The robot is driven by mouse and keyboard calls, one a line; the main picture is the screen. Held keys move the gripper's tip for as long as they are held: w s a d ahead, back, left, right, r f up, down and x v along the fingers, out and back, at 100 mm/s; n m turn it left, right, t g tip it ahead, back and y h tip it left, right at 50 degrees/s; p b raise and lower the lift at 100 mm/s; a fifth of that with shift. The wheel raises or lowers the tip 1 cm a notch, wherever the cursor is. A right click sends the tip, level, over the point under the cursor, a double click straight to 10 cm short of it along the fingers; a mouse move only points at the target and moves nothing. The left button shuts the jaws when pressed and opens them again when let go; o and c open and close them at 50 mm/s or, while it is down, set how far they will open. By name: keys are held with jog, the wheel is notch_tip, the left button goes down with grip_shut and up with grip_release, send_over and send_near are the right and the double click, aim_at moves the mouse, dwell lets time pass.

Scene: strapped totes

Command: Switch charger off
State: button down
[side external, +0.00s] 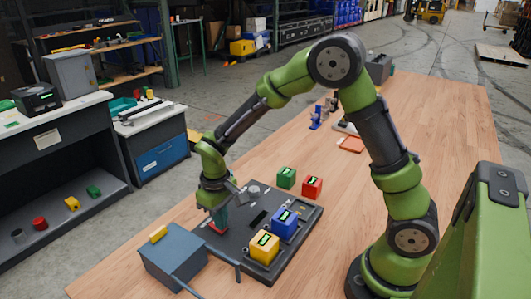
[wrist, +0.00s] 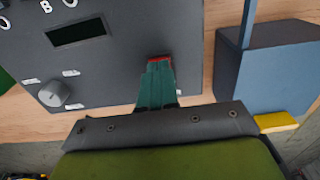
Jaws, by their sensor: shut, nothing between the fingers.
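The charger is a dark grey panel (side external: 257,200) lying on the wooden table. A blue block (side external: 286,222) and a yellow block (side external: 264,247) sit on its near right part. In the wrist view its panel (wrist: 115,60) carries a dark slot or display (wrist: 76,32) and a round grey knob (wrist: 53,93). A red part (wrist: 161,59), perhaps a switch, shows at my fingertips. My gripper (side external: 219,222) points down at the panel's left edge, fingers closed together and empty. It also shows in the wrist view (wrist: 158,72). The fingertips partly hide the red part; I cannot tell its position or whether they touch.
A blue-grey box (side external: 172,258) with a yellow top piece stands left of the panel, with a bar or cable running from it. A green block (side external: 286,177) and a red block (side external: 312,187) stand behind the panel. The table's far right is clear.

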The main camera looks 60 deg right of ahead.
notch_tip(320, 180, up, 7)
jog(key=shift+f, duration=0.2)
dwell(0.5)
jog(key=s+d+r+m+t+y, duration=0.2)
jog(key=s+r+t, duration=0.5)
jog(key=s+r, duration=0.6)
jog(key=shift+s+d+r+m, duration=0.25)
jog(key=shift+s+d+m, duration=0.35)
jog(key=shift+s+m, duration=0.7)
jog(key=shift+s+n, duration=0.3)
